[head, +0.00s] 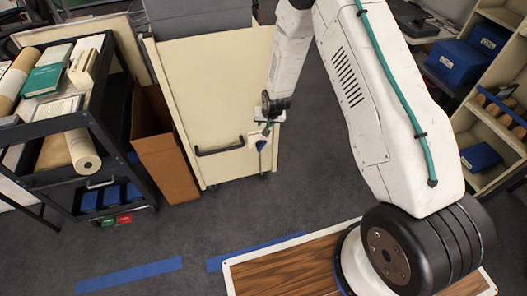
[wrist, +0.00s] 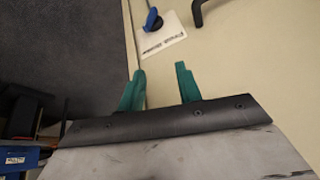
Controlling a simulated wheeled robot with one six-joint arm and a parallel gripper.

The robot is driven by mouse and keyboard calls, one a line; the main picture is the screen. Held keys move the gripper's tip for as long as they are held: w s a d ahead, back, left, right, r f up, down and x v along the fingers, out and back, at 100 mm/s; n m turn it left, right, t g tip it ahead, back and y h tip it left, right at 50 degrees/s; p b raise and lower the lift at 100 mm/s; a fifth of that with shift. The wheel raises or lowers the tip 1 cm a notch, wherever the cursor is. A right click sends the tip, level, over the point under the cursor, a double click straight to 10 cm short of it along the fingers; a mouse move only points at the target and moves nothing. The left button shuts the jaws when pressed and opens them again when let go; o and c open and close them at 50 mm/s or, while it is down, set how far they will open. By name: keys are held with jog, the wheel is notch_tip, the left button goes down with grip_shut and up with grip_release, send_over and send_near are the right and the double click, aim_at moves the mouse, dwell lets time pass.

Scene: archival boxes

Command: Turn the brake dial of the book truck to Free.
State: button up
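The cream book truck (head: 205,100) stands upright on small casters. A brake dial with a blue and black knob (wrist: 153,20) sits on a white label plate (wrist: 164,38) on its panel, in the wrist view. In the head view the blue of the dial (head: 261,146) shows just below my gripper (head: 267,129), partly covered by it. The label print is too small to read, so I cannot tell the dial's setting. My gripper's two teal fingers (wrist: 160,85) are apart with nothing between them. The dial lies beyond the fingertips, not touched by them in the wrist view.
A black handle (head: 219,151) is left of the dial on the same panel. A brown carton (head: 163,150) and a black cart (head: 95,125) with books stand to the left. Cream shelves (head: 470,125) with blue boxes are at right. Grey floor with blue tape (head: 130,275) is free in front.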

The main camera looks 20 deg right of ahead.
notch_tip(320, 180, down, 16)
jog(key=s+t, duration=0.1)
jog(key=m+t, duration=0.4)
jog(key=t, duration=0.8)
send_near(262, 148)
jog(key=w, duration=0.8)
jog(key=shift+w, duration=0.15)
grip_shut()
